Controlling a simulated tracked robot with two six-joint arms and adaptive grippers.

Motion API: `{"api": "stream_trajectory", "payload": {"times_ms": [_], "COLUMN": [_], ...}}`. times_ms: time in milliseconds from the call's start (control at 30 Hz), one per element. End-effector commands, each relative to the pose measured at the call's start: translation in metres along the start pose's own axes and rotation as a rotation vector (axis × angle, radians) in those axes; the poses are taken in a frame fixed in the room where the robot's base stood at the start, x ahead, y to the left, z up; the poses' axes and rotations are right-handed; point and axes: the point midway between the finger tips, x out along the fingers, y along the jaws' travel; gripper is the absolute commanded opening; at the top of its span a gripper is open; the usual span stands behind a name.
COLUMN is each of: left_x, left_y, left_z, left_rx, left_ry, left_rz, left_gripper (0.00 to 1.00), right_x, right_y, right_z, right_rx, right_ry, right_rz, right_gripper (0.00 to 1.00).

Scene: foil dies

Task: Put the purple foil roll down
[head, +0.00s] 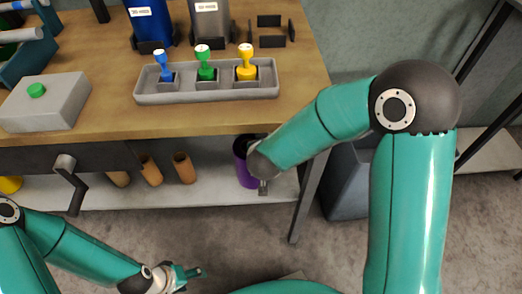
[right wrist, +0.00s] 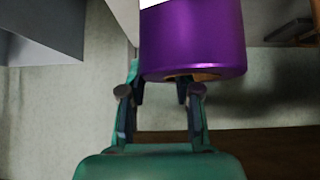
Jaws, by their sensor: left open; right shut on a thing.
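The purple foil roll (head: 241,163) is upright at the right end of the lower shelf, partly hidden by my right arm. In the right wrist view the roll (right wrist: 193,42) fills the upper middle, with a white part at its top and a brown core at its end. My right gripper (right wrist: 160,92) is shut on it; in the head view this gripper (head: 262,186) is mostly hidden. I cannot tell whether the roll touches the shelf. My left gripper (head: 190,275) is open and empty, low in front of the shelf.
The lower shelf (head: 218,190) also carries several brown cardboard cores (head: 184,168) left of the roll, with bare shelf between. The wooden bench top (head: 300,95) above holds a grey tray (head: 207,93) with coloured stamps and a grey box with a green button (head: 37,90). A dark bin (head: 346,185) stands right of the bench leg.

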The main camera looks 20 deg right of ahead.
Motion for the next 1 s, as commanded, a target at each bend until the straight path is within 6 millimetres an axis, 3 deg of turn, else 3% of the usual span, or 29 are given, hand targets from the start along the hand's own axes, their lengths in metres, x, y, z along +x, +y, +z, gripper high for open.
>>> {"api": "stream_trajectory", "payload": {"times_ms": [200, 500, 800, 833, 967, 1000], "left_x": [0.001, 0.020, 0.019, 0.020, 0.020, 0.020], "left_y": [0.000, -0.007, -0.007, -0.007, -0.007, -0.007], "left_z": [0.000, 0.000, 0.000, 0.000, 0.000, 0.000], "left_rx": [0.000, 0.000, 0.000, 0.000, 0.000, 0.000], "left_ry": [0.000, 0.000, 0.000, 0.000, 0.000, 0.000], "left_rz": [0.000, 0.000, 0.000, 0.000, 0.000, 0.000], "left_gripper": [0.66, 0.66, 0.66, 0.66, 0.66, 0.66], "right_x": [0.008, 0.030, 0.031, 0.032, 0.031, 0.031], "right_y": [0.000, 0.000, 0.000, 0.001, 0.001, 0.001], "right_z": [-0.008, 0.015, 0.017, 0.019, 0.019, 0.019], "right_rx": [0.002, 0.001, 0.001, 0.000, 0.000, 0.000], "right_ry": [0.004, 0.004, 0.003, -0.002, -0.002, -0.002], "right_rz": [0.000, 0.001, 0.000, 0.001, 0.000, 0.000], "right_gripper": [0.00, 0.00, 0.00, 0.36, 0.57, 0.58]}}
